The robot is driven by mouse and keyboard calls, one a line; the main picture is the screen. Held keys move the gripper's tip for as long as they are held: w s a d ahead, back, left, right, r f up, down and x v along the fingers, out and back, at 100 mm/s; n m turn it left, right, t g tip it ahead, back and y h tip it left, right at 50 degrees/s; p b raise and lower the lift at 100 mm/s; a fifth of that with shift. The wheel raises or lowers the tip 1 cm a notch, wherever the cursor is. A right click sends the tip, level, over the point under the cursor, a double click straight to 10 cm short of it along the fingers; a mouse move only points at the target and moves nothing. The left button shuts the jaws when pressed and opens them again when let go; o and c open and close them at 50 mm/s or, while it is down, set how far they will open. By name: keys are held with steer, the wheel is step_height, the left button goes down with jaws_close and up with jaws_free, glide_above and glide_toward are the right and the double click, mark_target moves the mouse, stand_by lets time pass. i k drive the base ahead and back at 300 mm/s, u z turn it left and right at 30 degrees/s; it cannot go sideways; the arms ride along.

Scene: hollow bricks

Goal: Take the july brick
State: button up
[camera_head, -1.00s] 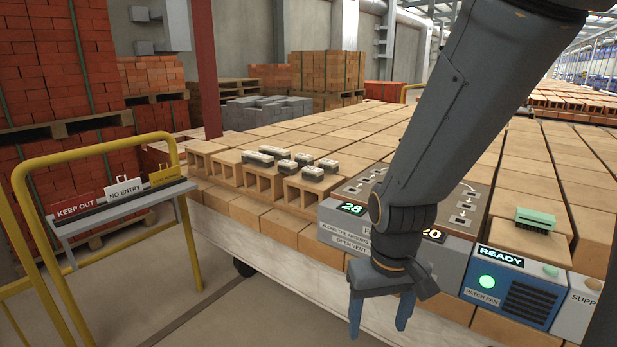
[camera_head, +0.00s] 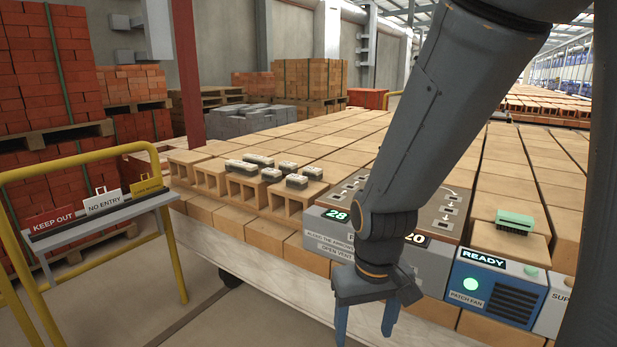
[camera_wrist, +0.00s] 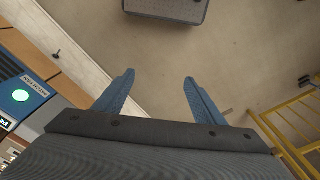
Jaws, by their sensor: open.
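Several hollow tan bricks (camera_head: 246,192) stand in a row on the brick stack left of the grey panel, with their open holes facing me. Several small dark blocks with pale tops (camera_head: 295,182) lie on and behind them. I can read no "july" marking, so I cannot tell which brick it is. My gripper (camera_head: 365,331) hangs open and empty in front of the panel, right of the hollow bricks and apart from them. In the wrist view its two blue fingers (camera_wrist: 158,78) are spread over bare floor.
The grey panel (camera_head: 331,227) reads 28 and 20. A blue patch fan box (camera_head: 495,290) reading READY and a green brush (camera_head: 515,220) are at right. A yellow railing (camera_head: 165,235) with KEEP OUT and NO ENTRY signs stands at left. Floor between is clear.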

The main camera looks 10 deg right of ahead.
mark_target(287, 167)
steer(key=u, duration=0.55)
steer(key=i, duration=0.8)
steer(key=u, duration=0.75)
steer(key=i, duration=1.15)
steer(key=z, duration=0.55)
steer(key=i, duration=0.85)
steer(key=z, duration=1.45)
steer(key=i, duration=0.85)
steer(key=z, duration=0.05)
